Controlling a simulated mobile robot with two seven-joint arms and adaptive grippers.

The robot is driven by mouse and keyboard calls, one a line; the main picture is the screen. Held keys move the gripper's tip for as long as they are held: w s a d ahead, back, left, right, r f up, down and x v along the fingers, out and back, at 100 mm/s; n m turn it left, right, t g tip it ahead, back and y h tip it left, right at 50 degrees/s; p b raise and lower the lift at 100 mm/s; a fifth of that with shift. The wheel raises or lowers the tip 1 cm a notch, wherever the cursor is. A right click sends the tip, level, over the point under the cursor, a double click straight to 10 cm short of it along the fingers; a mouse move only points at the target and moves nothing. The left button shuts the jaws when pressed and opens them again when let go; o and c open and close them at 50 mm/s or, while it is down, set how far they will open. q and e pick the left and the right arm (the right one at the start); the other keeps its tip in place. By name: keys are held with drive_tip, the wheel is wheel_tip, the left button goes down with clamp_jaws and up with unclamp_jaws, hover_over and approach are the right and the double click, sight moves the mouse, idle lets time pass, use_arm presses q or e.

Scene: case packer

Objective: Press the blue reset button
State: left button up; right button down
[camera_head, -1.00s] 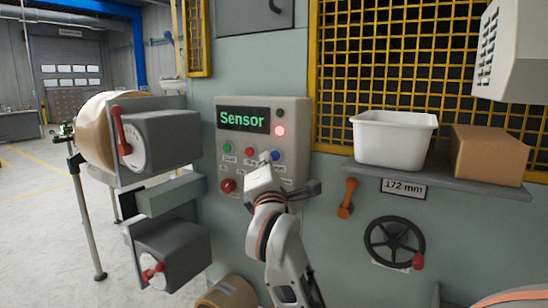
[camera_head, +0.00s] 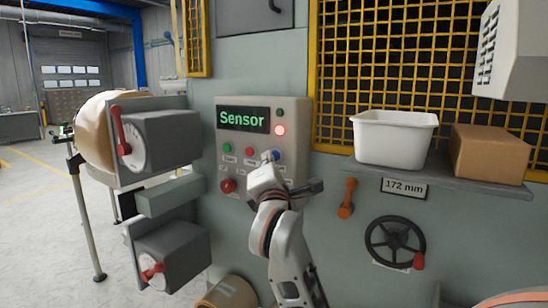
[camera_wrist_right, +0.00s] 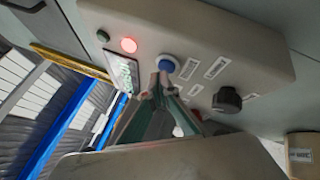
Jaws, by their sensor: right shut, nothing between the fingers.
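The blue reset button (camera_head: 276,155) is on the grey control panel (camera_head: 299,109), at the right end of the upper button row. It also shows in the right wrist view (camera_wrist_right: 168,64). My right gripper (camera_head: 267,159) is shut and empty, with its fingertips right at the blue button's lower left in the head view. In the wrist view the fingertips (camera_wrist_right: 159,80) are just below the button's face. I cannot tell whether they touch it. My left gripper is not in view.
A green button (camera_head: 227,148) and a red button (camera_head: 249,152) sit left of the blue one. A red mushroom button (camera_head: 227,185) is below. The display (camera_head: 242,120) reads "Sensor" beside a lit red lamp (camera_head: 280,130). A shelf with a white bin (camera_head: 393,140) stands to the right.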

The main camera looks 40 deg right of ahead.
drive_tip(key=shift+w+d, duration=0.15)
drive_tip(key=shift+d, duration=0.25)
idle(0.5)
drive_tip(key=shift+a, duration=0.1)
drive_tip(key=shift+s+a, duration=0.35)
drive_tip(key=shift+a, duration=0.4)
drive_tip(key=a, duration=0.1)
drive_tip(key=s+a, duration=0.1)
drive_tip(key=a, duration=0.1)
drive_tip(key=s+a, duration=0.1)
drive_tip(key=shift+a, duration=0.3)
idle(0.9)
